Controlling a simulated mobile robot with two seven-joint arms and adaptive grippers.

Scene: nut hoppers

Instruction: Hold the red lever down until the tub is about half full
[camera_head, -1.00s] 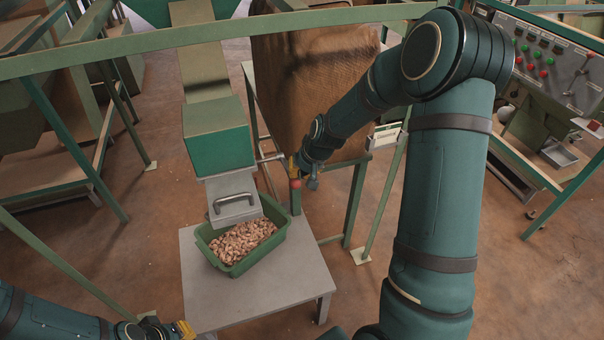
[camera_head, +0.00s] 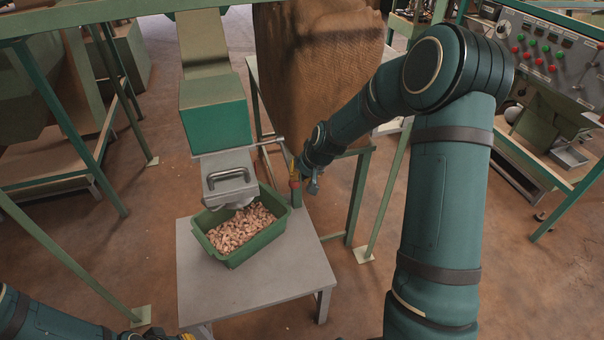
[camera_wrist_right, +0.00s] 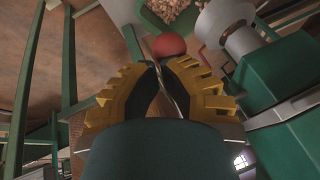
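The green tub (camera_head: 276,238) stands on the low grey table under the hopper's grey outlet (camera_head: 228,178). Brown nuts (camera_head: 240,230) cover its floor, below the rim; the back of the tub is partly hidden by the outlet. The red lever's knob (camera_head: 294,182) is right of the outlet; it also shows in the right wrist view (camera_wrist_right: 168,45). My right gripper (camera_wrist_right: 158,64) has its yellow fingertips together, right at the knob, apparently touching it. My left gripper (camera_head: 187,337) is cut off at the bottom edge.
The green hopper box (camera_head: 215,125) is above the outlet. The grey table (camera_head: 295,275) is bare around the tub. Green frame posts and a brown sack (camera_head: 315,70) stand behind. A control panel (camera_head: 560,60) is at the far right.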

